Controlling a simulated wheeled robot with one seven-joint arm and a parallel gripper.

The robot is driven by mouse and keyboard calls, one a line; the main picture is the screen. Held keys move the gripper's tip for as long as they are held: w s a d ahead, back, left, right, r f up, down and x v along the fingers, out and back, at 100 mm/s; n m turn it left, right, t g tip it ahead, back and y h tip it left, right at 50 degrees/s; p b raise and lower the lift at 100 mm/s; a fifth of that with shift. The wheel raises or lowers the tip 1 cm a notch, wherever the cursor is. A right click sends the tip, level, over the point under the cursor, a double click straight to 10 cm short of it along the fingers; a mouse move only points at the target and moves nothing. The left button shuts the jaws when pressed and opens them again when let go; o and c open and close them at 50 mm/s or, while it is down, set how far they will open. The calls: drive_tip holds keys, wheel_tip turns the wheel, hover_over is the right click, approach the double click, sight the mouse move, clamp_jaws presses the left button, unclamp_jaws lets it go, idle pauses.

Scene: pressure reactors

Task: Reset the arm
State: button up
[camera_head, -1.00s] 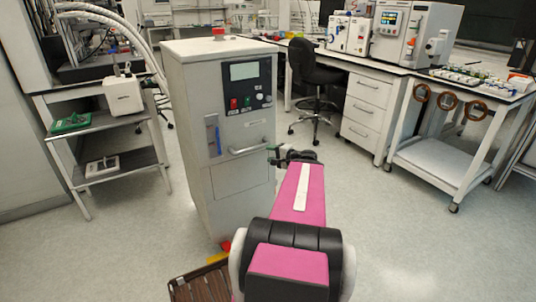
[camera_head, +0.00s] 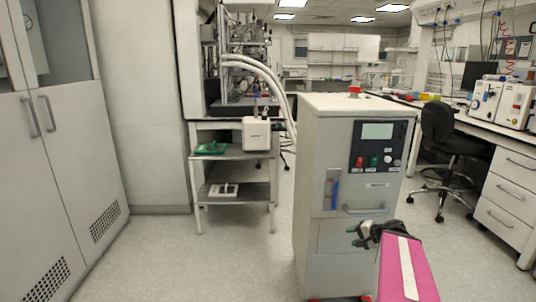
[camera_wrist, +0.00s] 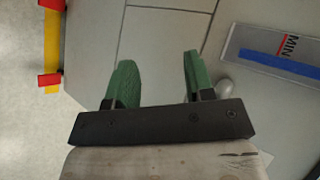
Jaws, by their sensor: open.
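My gripper (camera_wrist: 155,82) shows in the wrist view with its two green fingers apart and nothing between them. In the head view my gripper (camera_head: 352,236) is at the end of my pink arm (camera_head: 405,270), in front of the lower front of a grey cabinet unit (camera_head: 330,235). The cabinet's grey front panel fills much of the wrist view behind the fingers. I cannot tell whether the fingers touch it.
The cabinet has a control panel (camera_head: 379,146), a handle (camera_head: 365,210) and a red button on top (camera_head: 354,91). A shelf table (camera_head: 232,190) stands left of it, tall cupboards (camera_head: 75,150) farther left. A black chair (camera_head: 440,140) and benches stand right. Floor at the left front is clear.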

drive_tip(key=s+a+f+n+g+h, duration=0.2)
drive_tip(key=a+f+n+g+h, duration=0.2)
drive_tip(key=a, duration=0.4)
drive_tip(key=s+a+f+n+g+h, duration=0.3)
drive_tip(key=a+f+n+g, duration=0.1)
drive_tip(key=a, duration=0.3)
drive_tip(key=shift+a+n+h, duration=0.35)
drive_tip(key=shift+n+h, duration=0.05)
drive_tip(key=shift+s, duration=0.1)
